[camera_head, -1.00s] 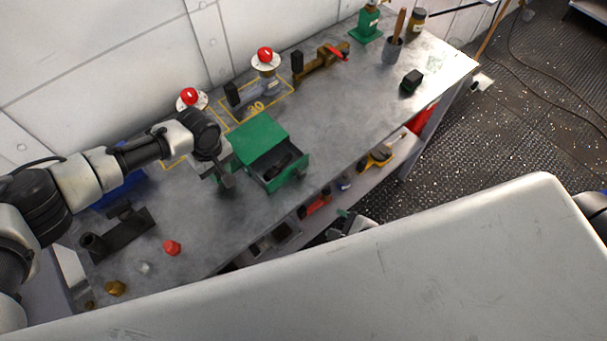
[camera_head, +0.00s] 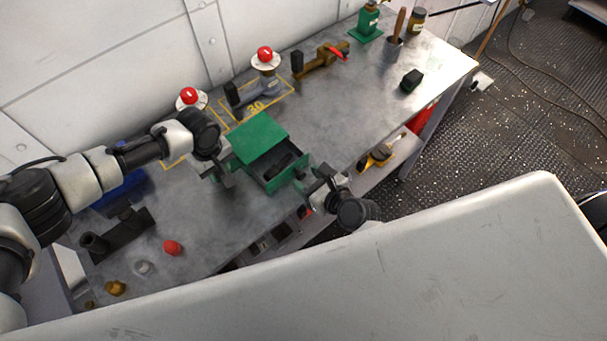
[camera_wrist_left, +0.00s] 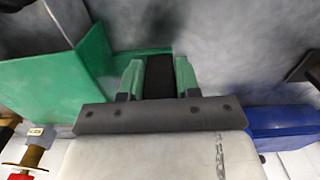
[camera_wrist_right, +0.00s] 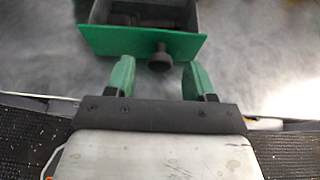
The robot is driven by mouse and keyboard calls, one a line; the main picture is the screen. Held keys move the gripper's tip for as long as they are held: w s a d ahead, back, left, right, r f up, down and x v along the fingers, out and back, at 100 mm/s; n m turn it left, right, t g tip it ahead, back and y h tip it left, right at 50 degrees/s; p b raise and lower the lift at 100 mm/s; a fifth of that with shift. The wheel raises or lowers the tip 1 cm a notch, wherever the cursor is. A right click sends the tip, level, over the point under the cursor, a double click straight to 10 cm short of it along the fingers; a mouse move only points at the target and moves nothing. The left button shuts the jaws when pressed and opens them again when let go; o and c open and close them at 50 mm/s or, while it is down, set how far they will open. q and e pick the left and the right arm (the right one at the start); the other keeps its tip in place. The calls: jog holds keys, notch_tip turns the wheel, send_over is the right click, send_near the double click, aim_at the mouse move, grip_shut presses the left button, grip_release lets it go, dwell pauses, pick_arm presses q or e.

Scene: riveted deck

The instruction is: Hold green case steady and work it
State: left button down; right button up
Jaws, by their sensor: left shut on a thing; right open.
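The green case (camera_head: 260,136) stands on the metal bench with its drawer (camera_head: 283,173) pulled partly out; dark items lie inside. My left gripper (camera_head: 226,172) is at the case's left side. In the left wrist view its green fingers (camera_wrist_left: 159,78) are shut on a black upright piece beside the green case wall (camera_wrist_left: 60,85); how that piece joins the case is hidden. My right gripper (camera_head: 309,181) is in front of the drawer. In the right wrist view its open fingers (camera_wrist_right: 155,78) point at the dark drawer knob (camera_wrist_right: 160,60), which sits between and just beyond the tips.
Two red buttons (camera_head: 265,56) and a clamp tool (camera_head: 320,60) stand along the wall. A dark block (camera_head: 411,79) lies at the bench's right. A black holder (camera_head: 125,235), a red knob (camera_head: 172,247) and brass pieces lie at the front left. A shelf runs below the bench.

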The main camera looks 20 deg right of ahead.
jog(key=shift+x, duration=1.1)
grip_shut()
